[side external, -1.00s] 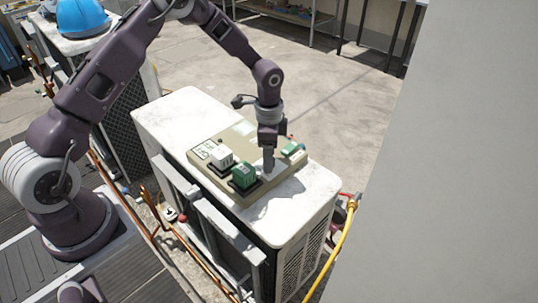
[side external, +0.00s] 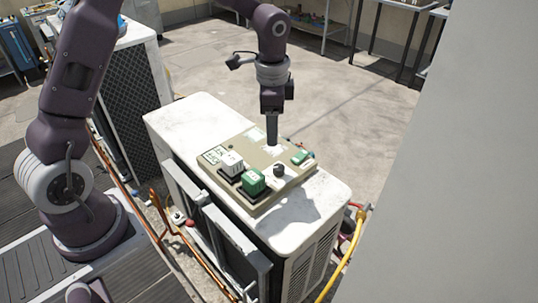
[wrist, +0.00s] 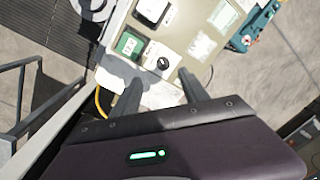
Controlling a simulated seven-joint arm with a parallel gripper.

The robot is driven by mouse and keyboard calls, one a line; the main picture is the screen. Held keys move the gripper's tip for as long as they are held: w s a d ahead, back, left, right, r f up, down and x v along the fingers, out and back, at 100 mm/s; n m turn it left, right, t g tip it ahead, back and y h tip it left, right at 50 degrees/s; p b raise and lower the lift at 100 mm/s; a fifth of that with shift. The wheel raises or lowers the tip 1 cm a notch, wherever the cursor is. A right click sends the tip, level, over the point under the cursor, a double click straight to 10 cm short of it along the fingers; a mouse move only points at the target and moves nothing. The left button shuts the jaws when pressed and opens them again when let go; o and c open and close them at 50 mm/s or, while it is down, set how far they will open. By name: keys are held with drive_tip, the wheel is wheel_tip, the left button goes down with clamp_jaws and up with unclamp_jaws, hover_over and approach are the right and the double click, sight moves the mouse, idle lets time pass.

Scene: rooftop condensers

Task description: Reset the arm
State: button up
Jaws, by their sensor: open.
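My gripper (side external: 272,132) is raised above the far part of a beige panel (side external: 262,204), fingers pointing down. In the wrist view my gripper (wrist: 160,88) has its two fingers spread apart with nothing between them. The panel lies on a white condenser top and carries a white block (side external: 231,163), a green block (side external: 253,181) and a black round knob (side external: 279,171). The wrist view shows the green block (wrist: 129,45) and the knob (wrist: 163,63) beyond the fingers, apart from them.
A small teal part (side external: 301,157) sits at the panel's right end. The white condenser (side external: 180,117) has bare top around the panel. A grey wall (side external: 440,200) stands on the right. A yellow hose (side external: 350,250) and copper pipes (side external: 128,205) run beside the condenser.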

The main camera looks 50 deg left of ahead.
drive_tip(key=s+r+n+t, duration=0.2)
drive_tip(key=s+r+n, duration=0.1)
drive_tip(key=s+r, duration=0.7)
drive_tip(key=s+d+r+n+t, duration=0.1)
drive_tip(key=s+r+n, duration=0.1)
drive_tip(key=s, duration=0.6)
drive_tip(key=s+d+r+n+t, duration=0.1)
drive_tip(key=s+r+n, duration=0.1)
drive_tip(key=s, duration=0.7)
drive_tip(key=shift+r+n+t+h, duration=0.3)
drive_tip(key=shift+n+t, duration=0.1)
drive_tip(key=shift+n, duration=0.5)
